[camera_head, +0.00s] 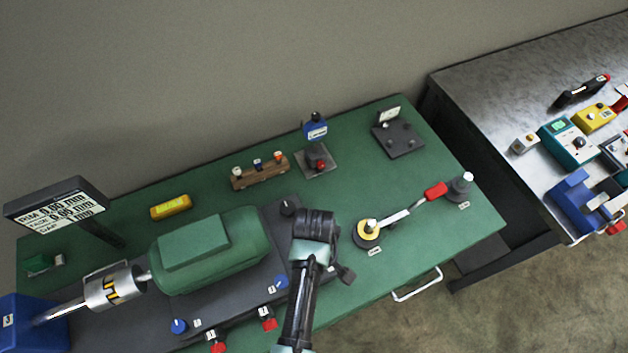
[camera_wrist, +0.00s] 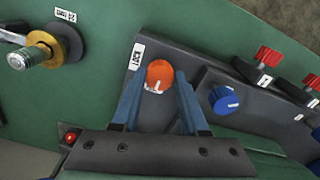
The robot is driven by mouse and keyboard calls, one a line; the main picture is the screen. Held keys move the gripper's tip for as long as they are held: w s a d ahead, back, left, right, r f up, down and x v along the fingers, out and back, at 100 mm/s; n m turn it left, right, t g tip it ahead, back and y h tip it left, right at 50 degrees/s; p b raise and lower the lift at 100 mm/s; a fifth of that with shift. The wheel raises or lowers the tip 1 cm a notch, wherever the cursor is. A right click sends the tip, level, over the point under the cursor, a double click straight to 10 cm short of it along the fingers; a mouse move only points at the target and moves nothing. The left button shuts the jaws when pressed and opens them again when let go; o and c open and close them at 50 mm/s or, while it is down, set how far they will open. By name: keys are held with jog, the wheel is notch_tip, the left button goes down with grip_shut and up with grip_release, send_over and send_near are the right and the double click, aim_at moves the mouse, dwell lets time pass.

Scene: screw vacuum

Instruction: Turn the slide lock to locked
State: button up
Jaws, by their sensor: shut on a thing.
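In the wrist view, the slide lock is an orange round knob (camera_wrist: 160,74) with a white mark on its lower part. It sits on the dark grey base near its corner, beside a white label (camera_wrist: 135,56). My gripper (camera_wrist: 159,88) has its two blue fingers on either side of the knob and is shut on it. In the head view my arm (camera_head: 308,260) reaches over the right end of the base. The orange knob and my fingertips are hidden there.
A blue knob (camera_wrist: 224,99) and red knobs (camera_wrist: 268,57) stand close by on the base. A green motor housing (camera_head: 210,250) lies left of my arm. A yellow-ringed post (camera_head: 367,232) with a red-tipped lever (camera_head: 435,190) stands to the right.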

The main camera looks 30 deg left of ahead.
grip_shut()
jog(key=m+p, duration=0.1)
jog(key=m, duration=0.1)
jog(key=shift+r+m+p, duration=0.1)
jog(key=shift+m+p, duration=0.25)
jog(key=shift+m, duration=0.05)
jog(key=m+p, duration=0.2)
jog(key=m, duration=0.4)
jog(key=m+p, duration=0.1)
jog(key=m, duration=0.3)
jog(key=shift+m, duration=0.4)
jog(key=shift+m+p, duration=0.55)
jog(key=shift+m, duration=1.65)
